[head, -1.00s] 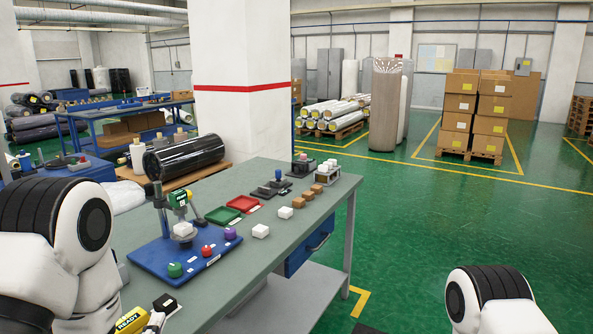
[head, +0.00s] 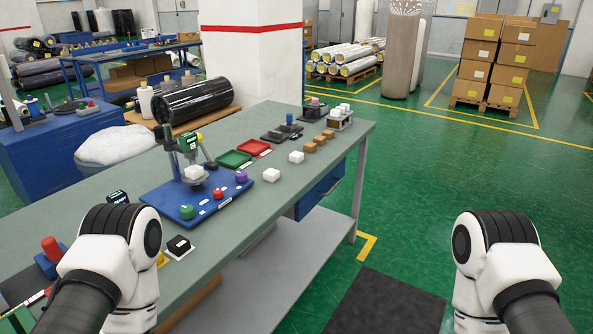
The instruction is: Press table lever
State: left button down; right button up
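A small press with a green head (head: 188,143) stands on a blue base plate (head: 165,200) on the grey-green table (head: 95,198). A short dark lever (head: 208,157) slants at its right side. A red upright handle (head: 51,248) on a blue block stands at the lower left. My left arm is in front of the table's near end; my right arm is off its right side. Neither gripper shows.
Green tray (head: 234,159) and red tray (head: 256,148) lie behind the press, with white and brown blocks to the right. A black roll (head: 197,100) lies beyond the table. A black-topped item (head: 179,245) sits near my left arm. Green floor (head: 440,200) is open at right.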

aim_at(202, 148)
jog(key=i+l+z, duration=0.1)
jog(key=i+l, duration=1)
jog(key=i, duration=0.1)
